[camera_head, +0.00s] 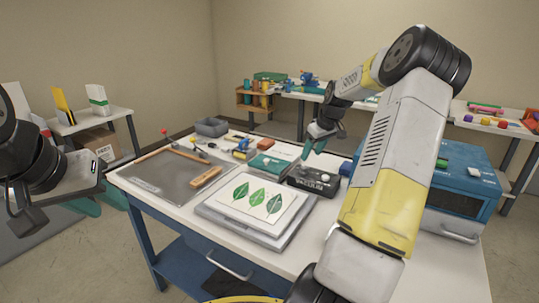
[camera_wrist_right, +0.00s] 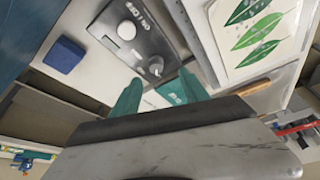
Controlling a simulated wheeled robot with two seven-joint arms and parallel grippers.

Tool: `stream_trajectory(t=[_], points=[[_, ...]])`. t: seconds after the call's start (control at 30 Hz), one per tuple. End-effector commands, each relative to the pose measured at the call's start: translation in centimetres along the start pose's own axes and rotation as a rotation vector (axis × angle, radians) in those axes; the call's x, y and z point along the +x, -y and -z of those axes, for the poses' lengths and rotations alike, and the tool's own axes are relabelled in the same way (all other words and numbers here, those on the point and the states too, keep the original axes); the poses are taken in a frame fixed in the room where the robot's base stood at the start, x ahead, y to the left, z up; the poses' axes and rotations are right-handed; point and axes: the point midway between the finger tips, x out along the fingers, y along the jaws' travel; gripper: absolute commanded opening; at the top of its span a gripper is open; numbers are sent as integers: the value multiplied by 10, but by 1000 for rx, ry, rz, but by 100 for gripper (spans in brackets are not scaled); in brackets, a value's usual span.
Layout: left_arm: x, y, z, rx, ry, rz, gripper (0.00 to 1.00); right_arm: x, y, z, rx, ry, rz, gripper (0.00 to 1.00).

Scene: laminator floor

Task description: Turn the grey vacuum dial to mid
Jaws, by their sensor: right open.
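The black control box (camera_head: 313,179) sits on the white workbench near its far right side. It carries a white round knob (camera_wrist_right: 127,30) and a grey dial (camera_wrist_right: 154,68), both clear in the right wrist view. The dial has a lighter mark, but its setting is too small to read. My right gripper (camera_head: 318,145) is open, above and beyond the box in the head view. In the right wrist view its teal fingertips (camera_wrist_right: 160,92) are apart and empty, with the dial just past the gap between them. My left gripper (camera_head: 98,200) hangs empty left of the bench; its finger gap is unclear.
A sheet with green leaf prints (camera_head: 264,202) lies on a grey slab in front of the box. A dark mat (camera_head: 175,170), a grey bin (camera_head: 212,127) and small tools lie to the left. A blue machine (camera_head: 458,185) stands at the right, and a blue block (camera_wrist_right: 63,54) lies near the box.

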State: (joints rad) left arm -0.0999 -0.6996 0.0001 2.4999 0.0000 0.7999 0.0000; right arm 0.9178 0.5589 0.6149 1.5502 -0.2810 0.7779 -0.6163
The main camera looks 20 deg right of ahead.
Motion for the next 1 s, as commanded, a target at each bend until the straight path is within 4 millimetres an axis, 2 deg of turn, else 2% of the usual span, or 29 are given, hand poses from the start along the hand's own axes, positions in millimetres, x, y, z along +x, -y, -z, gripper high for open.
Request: stream_trajectory(t=[0.03,0.13,0.6,0.73,1.0], points=[[0,0,0,0,0,0,36,4,-8,-3,7,-6,4,53],[0,0,0,0,0,0,36,11,-13,-5,8,-10,7,53],[0,0,0,0,0,0,36,76,-12,-4,7,-10,7,53],[0,0,0,0,0,0,36,84,-12,-4,7,-9,6,53],[0,0,0,0,0,0,36,85,-12,-4,7,-9,5,53]])
